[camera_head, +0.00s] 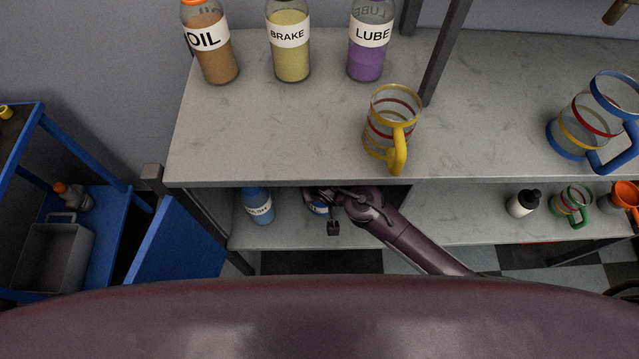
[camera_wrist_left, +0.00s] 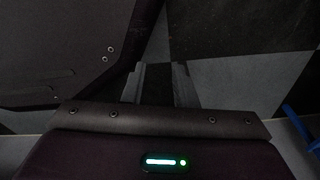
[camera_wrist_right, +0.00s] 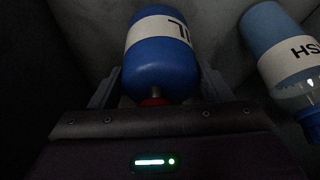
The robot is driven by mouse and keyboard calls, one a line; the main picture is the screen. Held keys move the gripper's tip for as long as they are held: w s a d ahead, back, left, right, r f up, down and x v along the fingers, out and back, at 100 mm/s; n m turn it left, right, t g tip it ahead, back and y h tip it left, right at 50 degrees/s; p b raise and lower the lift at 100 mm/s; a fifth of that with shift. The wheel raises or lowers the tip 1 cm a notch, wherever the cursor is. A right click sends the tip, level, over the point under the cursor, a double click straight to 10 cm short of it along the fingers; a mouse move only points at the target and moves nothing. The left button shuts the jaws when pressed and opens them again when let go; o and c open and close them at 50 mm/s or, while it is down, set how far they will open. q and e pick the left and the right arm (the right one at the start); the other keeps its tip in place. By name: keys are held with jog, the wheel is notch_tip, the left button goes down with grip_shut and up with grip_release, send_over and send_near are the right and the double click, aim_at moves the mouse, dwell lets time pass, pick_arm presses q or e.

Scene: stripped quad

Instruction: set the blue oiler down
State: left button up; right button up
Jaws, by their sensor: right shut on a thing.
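The blue oiler (camera_wrist_right: 160,62) has a white label band and a red part near its neck. In the right wrist view it fills the space between the fingers of my right gripper (camera_wrist_right: 160,88), which is shut on it. In the head view this gripper (camera_head: 325,198) is at the lower shelf (camera_head: 290,238), under the upper shelf's front edge, and only a bit of the oiler (camera_head: 319,208) shows. Whether the oiler touches the shelf is hidden. My left gripper (camera_wrist_left: 160,80) is empty over the dark floor, with a narrow gap between its fingers. It is outside the head view.
A blue wash bottle (camera_head: 258,207) stands left of the right gripper, close beside the oiler in the right wrist view (camera_wrist_right: 283,45). The upper shelf (camera_head: 270,130) overhangs, bearing bottles and banded jugs. A small white bottle (camera_head: 523,203) and green-banded jug (camera_head: 571,205) stand farther right.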

jog(key=w, duration=0.3)
jog(key=shift+a, duration=0.35)
jog(key=x, duration=0.3)
jog(key=shift+s+d+b, duration=0.15)
jog(key=shift+s+b, duration=0.05)
jog(key=shift+b, duration=0.2)
jog(key=shift+f, duration=0.35)
jog(key=o, duration=0.8)
jog(key=shift+f, duration=0.15)
jog(key=o, duration=0.4)
jog(key=shift+s+r, duration=0.1)
jog(key=shift+r, duration=0.2)
jog(key=shift+p+v, duration=0.45)
jog(key=shift+v, duration=0.75)
jog(key=shift+s+d+r, duration=0.1)
jog(key=shift+s+d, duration=0.1)
jog(key=shift+s, duration=0.7)
pick_arm(q)
jog(key=shift+s+a, duration=0.1)
jog(key=shift+s, duration=0.1)
pick_arm(e)
jog(key=s, duration=0.3)
jog(key=s+d, duration=0.1)
jog(key=s, duration=0.2)
jog(key=s+d, duration=0.1)
jog(key=s, duration=0.3)
